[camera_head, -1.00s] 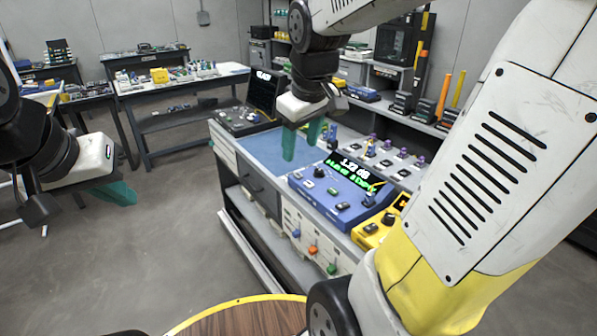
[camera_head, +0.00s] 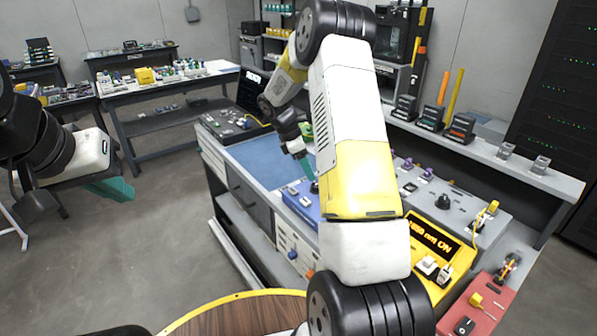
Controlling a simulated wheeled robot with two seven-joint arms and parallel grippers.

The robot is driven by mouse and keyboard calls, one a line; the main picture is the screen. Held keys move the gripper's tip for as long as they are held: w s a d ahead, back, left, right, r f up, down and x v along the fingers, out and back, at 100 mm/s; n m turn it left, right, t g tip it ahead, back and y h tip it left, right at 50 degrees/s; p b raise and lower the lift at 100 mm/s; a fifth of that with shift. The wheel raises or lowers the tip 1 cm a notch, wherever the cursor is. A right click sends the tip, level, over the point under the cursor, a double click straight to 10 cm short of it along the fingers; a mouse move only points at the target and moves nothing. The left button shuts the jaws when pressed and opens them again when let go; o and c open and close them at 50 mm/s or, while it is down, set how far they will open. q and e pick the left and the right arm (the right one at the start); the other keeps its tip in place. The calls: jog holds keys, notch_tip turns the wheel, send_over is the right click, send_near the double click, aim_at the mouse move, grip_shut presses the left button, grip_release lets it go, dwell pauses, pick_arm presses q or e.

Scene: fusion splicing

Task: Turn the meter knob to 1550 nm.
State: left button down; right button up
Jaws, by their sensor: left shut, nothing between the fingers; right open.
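The blue meter (camera_head: 303,204) stands on the bench, mostly hidden behind my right arm. Its display is hidden. A dark knob (camera_head: 314,187) shows at its visible left part, beside the arm edge. My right gripper (camera_head: 304,170) is open, with a teal finger reaching down close to the meter's back left; whether it touches the knob I cannot tell. My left gripper (camera_head: 110,187) is shut and empty, out over the floor at the left, far from the meter.
A red unit (camera_head: 487,300) is at the front right. A blue mat (camera_head: 256,158) left of the meter is bare. A round wooden top (camera_head: 240,315) is in front.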

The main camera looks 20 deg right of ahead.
aim_at(316, 184)
jog(key=x, duration=0.6)
jog(key=shift+s+f, duration=0.1)
jog(key=shift+f, duration=0.05)
jog(key=shift+c, duration=0.2)
grip_shut()
jog(key=shift+m, duration=0.4)
jog(key=m+g, duration=0.1)
jog(key=m, duration=0.1)
jog(key=m+y, duration=0.1)
jog(key=m, duration=0.1)
jog(key=shift+w+g, duration=0.2)
jog(key=shift+g, duration=0.2)
jog(key=m+g+y, duration=0.1)
jog(key=m, duration=0.4)
jog(key=shift+w+d, duration=0.1)
jog(key=shift+d, duration=0.05)
